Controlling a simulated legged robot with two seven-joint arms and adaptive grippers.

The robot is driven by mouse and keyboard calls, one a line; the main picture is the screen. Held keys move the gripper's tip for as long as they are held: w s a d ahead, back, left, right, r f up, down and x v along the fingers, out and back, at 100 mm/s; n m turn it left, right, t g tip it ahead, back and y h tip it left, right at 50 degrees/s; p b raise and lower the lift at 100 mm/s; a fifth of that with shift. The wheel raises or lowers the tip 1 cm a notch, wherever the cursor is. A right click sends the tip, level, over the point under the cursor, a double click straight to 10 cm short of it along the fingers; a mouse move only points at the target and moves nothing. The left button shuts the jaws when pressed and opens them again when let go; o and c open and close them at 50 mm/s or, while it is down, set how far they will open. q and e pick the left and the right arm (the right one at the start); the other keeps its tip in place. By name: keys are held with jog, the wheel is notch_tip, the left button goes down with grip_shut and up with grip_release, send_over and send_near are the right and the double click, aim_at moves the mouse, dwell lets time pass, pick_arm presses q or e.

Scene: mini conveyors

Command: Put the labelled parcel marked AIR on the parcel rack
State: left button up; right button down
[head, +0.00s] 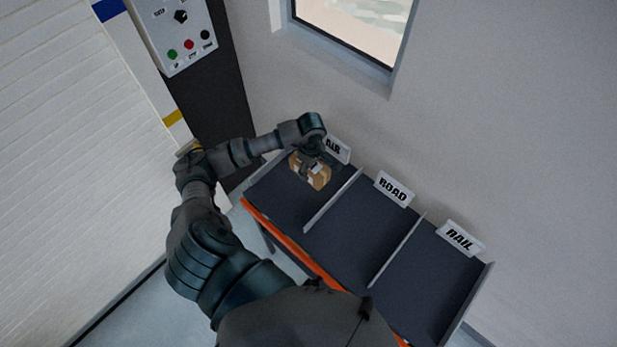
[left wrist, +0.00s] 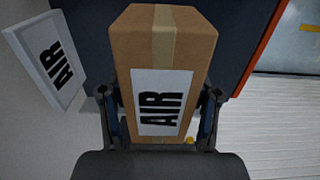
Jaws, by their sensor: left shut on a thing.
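The brown parcel (head: 318,177) is at the AIR bay of the parcel rack (head: 285,197) in the head view. In the left wrist view the parcel (left wrist: 168,50) fills the middle, with a white AIR label facing the camera and tape along its top. My left gripper (head: 310,166) is shut on the parcel, one finger on each side, shown also in the left wrist view (left wrist: 160,120). The AIR sign (head: 338,149) stands behind the parcel; it also shows in the left wrist view (left wrist: 48,55). I cannot tell whether the parcel touches the shelf. My right gripper is not in view.
The ROAD (head: 393,188) and RAIL (head: 460,238) bays are to the right and empty, split by thin dividers (head: 333,200). An orange edge (head: 282,236) runs along the rack's front. A wall stands behind, and a button panel (head: 178,32) is at upper left.

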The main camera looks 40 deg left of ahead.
pick_arm(q)
notch_tip(320, 180, down, 9)
jog(key=shift+s+r+p, duration=0.1)
jog(key=shift+r+p, duration=0.05)
jog(key=shift+p, duration=0.4)
jog(key=shift+f, duration=0.25)
jog(key=shift+f, duration=0.1)
jog(key=o, duration=1.4)
jog(key=shift+o, duration=0.2)
notch_tip(320, 180, up, 12)
jog(key=shift+a+r+b, duration=0.1)
jog(key=shift+b, duration=0.8)
